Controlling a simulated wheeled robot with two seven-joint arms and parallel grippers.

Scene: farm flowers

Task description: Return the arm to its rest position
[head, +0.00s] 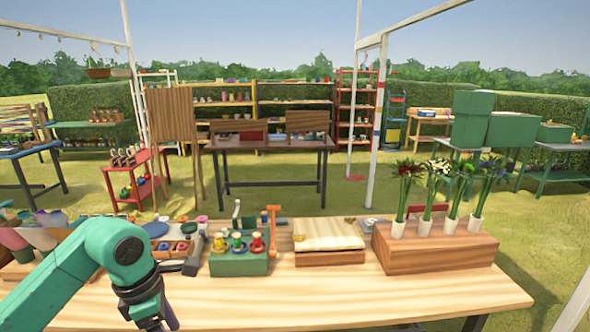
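My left arm (120,255) comes in from the left, teal with a dark wrist section (145,298), and hangs over the near left part of the wooden table (350,295). It bends down and leaves the picture at the bottom edge. Its fingertips are not visible, so I cannot see whether it holds anything. My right arm and gripper are not in view.
A wooden block (435,255) on the right holds several flowers in white cups. A green block (238,264) with colored items and a light board (328,235) stand mid-table. A dark tool (192,265) lies near my arm. The front right tabletop is clear.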

